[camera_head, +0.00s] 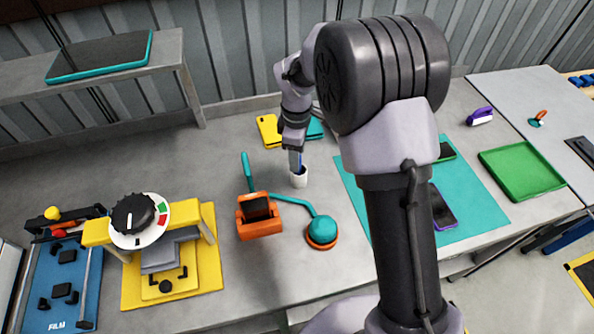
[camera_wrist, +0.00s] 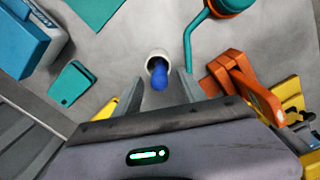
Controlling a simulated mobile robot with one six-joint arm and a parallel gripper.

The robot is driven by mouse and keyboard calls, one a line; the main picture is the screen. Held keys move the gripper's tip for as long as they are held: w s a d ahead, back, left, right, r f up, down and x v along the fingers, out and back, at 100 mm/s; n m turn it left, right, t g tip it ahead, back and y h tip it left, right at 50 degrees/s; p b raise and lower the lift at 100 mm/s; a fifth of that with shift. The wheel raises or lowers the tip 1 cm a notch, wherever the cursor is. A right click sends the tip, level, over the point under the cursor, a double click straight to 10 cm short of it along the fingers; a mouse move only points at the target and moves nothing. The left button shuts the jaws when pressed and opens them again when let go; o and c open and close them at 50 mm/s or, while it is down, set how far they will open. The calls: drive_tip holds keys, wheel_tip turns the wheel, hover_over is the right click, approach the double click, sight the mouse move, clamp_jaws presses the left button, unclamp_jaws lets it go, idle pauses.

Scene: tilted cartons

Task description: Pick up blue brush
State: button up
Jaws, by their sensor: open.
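The blue brush (camera_wrist: 160,74) stands in a small white cup (camera_wrist: 158,55) in the wrist view, its blue end pointing toward the camera. The cup also shows in the head view (camera_head: 299,179), upright on the grey table. My gripper (camera_wrist: 160,80) is open, with one finger on each side of the brush. In the head view my gripper (camera_head: 296,160) points down just above the cup. The brush is mostly hidden there by the gripper. I cannot tell whether the fingers touch it.
An orange holder (camera_head: 260,220) and a teal lamp-like item (camera_head: 321,230) stand in front of the cup. Behind it lie a yellow case (camera_head: 268,131) and a teal piece (camera_head: 315,128). A teal mat (camera_head: 470,211) is to the right. A yellow dial stand (camera_head: 172,284) is at left.

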wheel_tip(320, 180, down, 2)
drive_tip(key=shift+f, duration=0.1)
drive_tip(key=shift+c, duration=1.3)
clamp_jaws()
drive_tip(key=shift+r, duration=0.25)
